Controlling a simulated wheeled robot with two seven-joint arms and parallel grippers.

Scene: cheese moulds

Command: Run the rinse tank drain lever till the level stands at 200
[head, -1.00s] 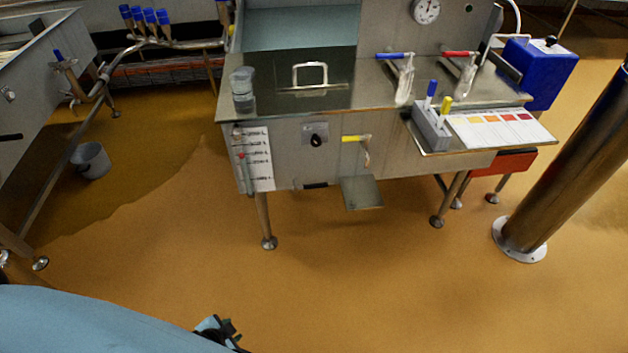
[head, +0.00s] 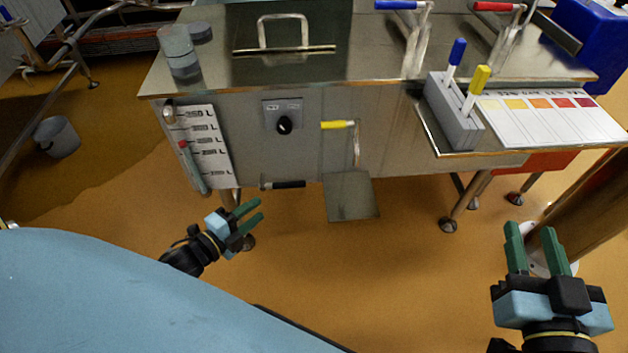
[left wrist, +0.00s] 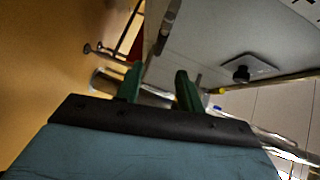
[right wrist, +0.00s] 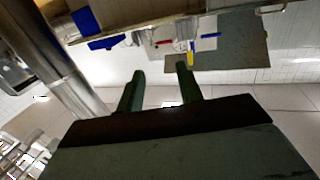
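The steel rinse tank (head: 245,110) stands ahead in the head view. On its front left is a white level scale (head: 214,150) with several marks, too small to read surely. A sight tube (head: 195,170) beside it has a red marker (head: 183,144) near the middle marks. A black-handled lever (head: 283,185) lies level at the tank's lower edge. A yellow-handled lever (head: 337,125) is further right. Which is the drain lever, I cannot tell. My left gripper (head: 254,210) is open and empty, below and left of the black handle. My right gripper (head: 531,232) is open and empty, at lower right.
A black knob (head: 284,124) sits on the tank front. A steel plate (head: 350,197) juts out under the yellow lever. A side shelf (head: 500,147) holds a grey pen block (head: 452,112) and colour chart. A steel post (head: 590,210) stands near my right gripper. A bucket (head: 57,137) is far left.

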